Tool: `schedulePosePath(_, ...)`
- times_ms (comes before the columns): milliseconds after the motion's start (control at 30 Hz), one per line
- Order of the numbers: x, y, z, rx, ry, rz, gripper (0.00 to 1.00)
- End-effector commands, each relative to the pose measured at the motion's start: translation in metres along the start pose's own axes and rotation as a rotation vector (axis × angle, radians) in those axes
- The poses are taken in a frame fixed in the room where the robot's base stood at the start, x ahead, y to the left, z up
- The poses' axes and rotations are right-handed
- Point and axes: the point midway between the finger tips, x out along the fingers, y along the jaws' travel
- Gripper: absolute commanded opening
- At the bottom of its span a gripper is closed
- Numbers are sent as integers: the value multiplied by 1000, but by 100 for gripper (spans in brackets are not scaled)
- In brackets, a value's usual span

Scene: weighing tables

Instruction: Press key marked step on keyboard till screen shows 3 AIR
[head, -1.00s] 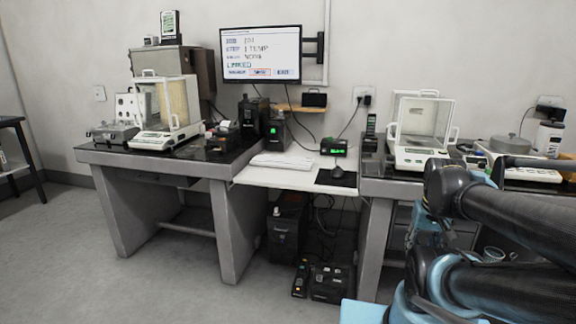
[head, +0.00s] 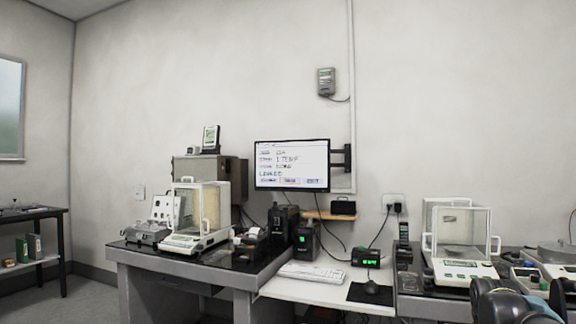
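The screen (head: 292,165) is on the wall above the desk. It shows several text lines, one reading "1 TEMP" and a green one reading "LINKED", with a row of buttons below. The white keyboard (head: 311,272) lies on the low white desk (head: 325,291) under the screen. Its key markings are too small to read. Part of my arm shows at the bottom right corner, well to the right of the keyboard. My gripper is not in view.
A black mouse (head: 371,287) sits on a dark pad right of the keyboard. A green-lit display box (head: 366,258) stands behind it. Glass-cased balances stand on the left table (head: 200,221) and right table (head: 458,249).

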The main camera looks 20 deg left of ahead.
Motion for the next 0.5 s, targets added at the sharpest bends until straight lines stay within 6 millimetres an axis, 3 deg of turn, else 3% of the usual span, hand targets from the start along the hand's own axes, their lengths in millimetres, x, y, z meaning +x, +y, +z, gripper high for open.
schedulePosePath(167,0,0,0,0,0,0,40)
schedulePosePath(333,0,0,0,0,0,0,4)
schedulePosePath(500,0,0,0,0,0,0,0)
